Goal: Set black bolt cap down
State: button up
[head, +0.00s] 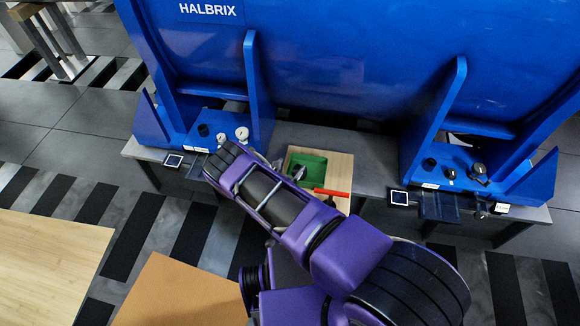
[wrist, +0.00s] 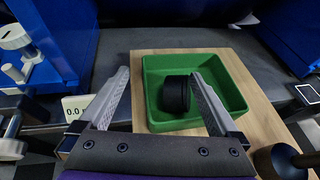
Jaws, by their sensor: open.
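A black bolt cap (wrist: 175,96), short and cylindrical, is in the green tray (wrist: 236,96), near its middle. It appears to rest on the tray floor. My gripper (wrist: 161,76) is open over the tray, one finger on each side of the cap. The right finger is close to the cap and overlaps it in the wrist view; I cannot tell whether they touch. The left finger is clearly apart from it. In the head view the green tray (head: 314,162) shows beyond my arm, which partly covers it.
The tray stands on a wooden board (head: 341,168) on a grey bench, with a red-handled tool (head: 331,192) in front. Blue brackets (head: 256,90) rise at left and right, with white knobs (head: 242,133) and dark caps (head: 430,162) on their feet. Small displays (head: 399,197) sit at the bench edge.

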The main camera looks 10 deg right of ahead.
jog(key=shift+r, duration=0.25)
jog(key=p+v, duration=0.2)
jog(key=v, duration=1)
jog(key=shift+r, duration=0.3)
